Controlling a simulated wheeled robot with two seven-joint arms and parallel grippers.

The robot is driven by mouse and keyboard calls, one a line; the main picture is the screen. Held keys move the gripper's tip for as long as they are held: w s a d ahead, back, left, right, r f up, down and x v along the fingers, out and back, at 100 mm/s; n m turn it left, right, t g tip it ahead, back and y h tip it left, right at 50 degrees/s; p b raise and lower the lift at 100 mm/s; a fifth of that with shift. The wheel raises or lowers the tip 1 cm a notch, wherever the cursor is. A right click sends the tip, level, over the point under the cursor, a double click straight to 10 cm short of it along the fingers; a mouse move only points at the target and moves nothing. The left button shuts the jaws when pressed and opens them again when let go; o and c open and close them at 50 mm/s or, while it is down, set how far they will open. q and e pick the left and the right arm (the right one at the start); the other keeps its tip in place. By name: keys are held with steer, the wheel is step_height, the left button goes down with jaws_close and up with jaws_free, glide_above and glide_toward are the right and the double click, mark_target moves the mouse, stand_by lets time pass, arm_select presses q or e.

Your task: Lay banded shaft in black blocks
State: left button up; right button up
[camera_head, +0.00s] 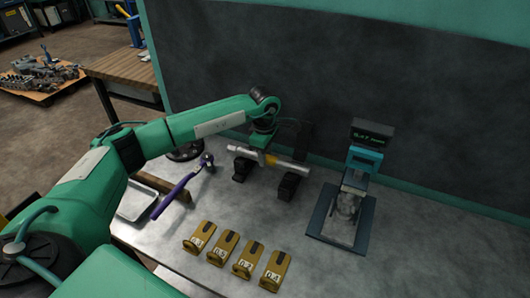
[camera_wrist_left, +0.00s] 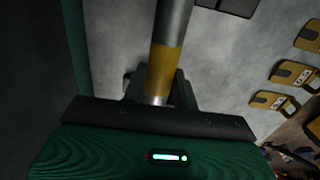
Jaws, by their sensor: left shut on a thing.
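The banded shaft (camera_head: 293,164) is a silver rod with a yellow band, also seen in the left wrist view (camera_wrist_left: 173,22). It lies level across two black blocks, the left block (camera_head: 242,170) and the right block (camera_head: 289,186). I cannot tell whether it rests fully in them. My left gripper (camera_head: 262,147) reaches down from above and is shut on the shaft near the yellow band, toward its left end. Its fingertips are largely hidden in both views. My right gripper is not in view.
Several numbered brown-yellow tags (camera_head: 223,247) lie in front. A purple-handled tool (camera_head: 177,193) and a metal tray (camera_head: 138,201) are left. A device with a display (camera_head: 370,135) and a base plate (camera_head: 320,215) stands right. A dark wall panel (camera_head: 400,100) rises behind.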

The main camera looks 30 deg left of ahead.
arm_select(q)
steer(key=shift+f, duration=0.2)
steer(key=shift+f+b, duration=0.15)
steer(key=shift+b, duration=0.2)
stand_by(0.4)
steer(key=o, duration=1.2)
steer(key=shift+c, duration=0.2)
steer(key=shift+s+f, duration=0.1)
steer(key=shift+f, duration=0.05)
